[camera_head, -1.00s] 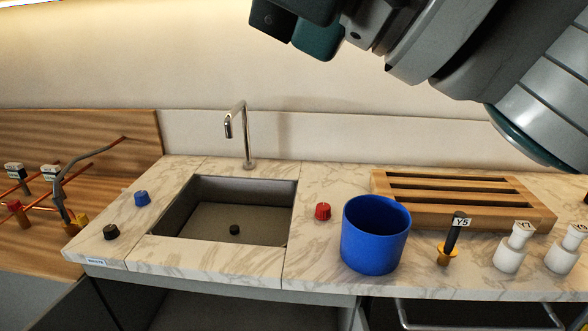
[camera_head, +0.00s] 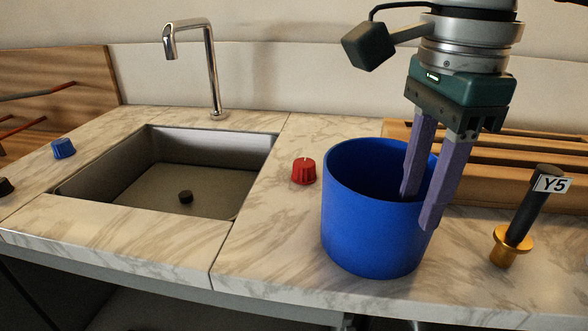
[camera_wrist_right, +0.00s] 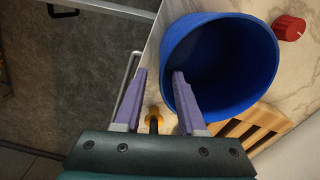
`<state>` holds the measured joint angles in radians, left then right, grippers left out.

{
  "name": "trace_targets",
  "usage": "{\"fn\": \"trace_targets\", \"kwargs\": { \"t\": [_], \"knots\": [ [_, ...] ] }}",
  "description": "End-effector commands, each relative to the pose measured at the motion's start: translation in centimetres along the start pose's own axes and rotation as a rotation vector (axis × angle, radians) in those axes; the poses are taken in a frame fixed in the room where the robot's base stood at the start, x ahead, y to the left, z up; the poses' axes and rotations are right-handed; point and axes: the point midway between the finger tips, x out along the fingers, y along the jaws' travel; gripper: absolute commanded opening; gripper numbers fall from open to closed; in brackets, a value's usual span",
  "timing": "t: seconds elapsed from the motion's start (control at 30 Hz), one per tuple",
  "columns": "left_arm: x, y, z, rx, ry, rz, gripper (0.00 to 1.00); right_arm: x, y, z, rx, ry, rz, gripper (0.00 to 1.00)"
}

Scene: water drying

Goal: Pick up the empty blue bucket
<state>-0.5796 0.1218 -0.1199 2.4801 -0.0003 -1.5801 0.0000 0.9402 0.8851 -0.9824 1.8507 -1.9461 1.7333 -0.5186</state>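The blue bucket (camera_head: 368,225) stands upright on the marble counter, right of the sink; its visible inside looks empty. My right gripper (camera_head: 418,212) points down at the bucket's right side. It is open, with one purple finger inside the bucket and the other outside, so the rim lies between them. In the right wrist view the bucket (camera_wrist_right: 222,62) shows ahead of the open gripper (camera_wrist_right: 158,82), with one finger over its opening and the other outside the wall. The fingers do not look closed on the wall. My left gripper is not in view.
A red knob (camera_head: 304,171) sits left of the bucket. A wooden slatted rack (camera_head: 480,190) is behind and right of it. A Y5 valve handle (camera_head: 522,220) stands to the right. The sink (camera_head: 165,172) and tap (camera_head: 212,75) are at the left.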

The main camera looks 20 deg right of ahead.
Motion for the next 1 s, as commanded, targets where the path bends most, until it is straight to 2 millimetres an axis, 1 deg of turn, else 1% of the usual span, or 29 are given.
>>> {"fn": "trace_targets", "kwargs": {
  "t": [0.03, 0.23, 0.4, 0.5, 0.6, 0.77, 0.87, 1.0],
  "knots": [
    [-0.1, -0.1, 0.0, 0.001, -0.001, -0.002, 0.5, 0.6, 0.1, 0.0, 0.0, 0.0, 0.003, 0.4],
    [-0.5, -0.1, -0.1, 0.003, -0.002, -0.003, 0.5, 2.4, 0.0, 0.1, -0.001, -0.003, 0.004, 0.4],
    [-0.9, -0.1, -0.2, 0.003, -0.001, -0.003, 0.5, 5.2, -0.3, 0.2, 0.0, -0.003, 0.006, 0.4],
    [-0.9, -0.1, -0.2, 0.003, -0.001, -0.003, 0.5, 6.3, -0.3, 0.2, 0.0, -0.003, 0.004, 0.4],
    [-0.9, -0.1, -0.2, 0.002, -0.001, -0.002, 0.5, 6.8, -0.4, 0.2, -0.001, -0.004, 0.001, 0.4],
    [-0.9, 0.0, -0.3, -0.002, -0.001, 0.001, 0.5, 6.8, -0.4, 0.3, -0.001, -0.004, 0.0, 0.4],
    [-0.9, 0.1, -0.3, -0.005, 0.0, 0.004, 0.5, 6.7, -0.4, 0.3, -0.001, -0.005, 0.001, 0.31],
    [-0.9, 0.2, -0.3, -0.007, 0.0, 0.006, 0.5, 6.7, -0.4, 0.3, -0.001, -0.005, 0.001, 0.15]
  ]
}}
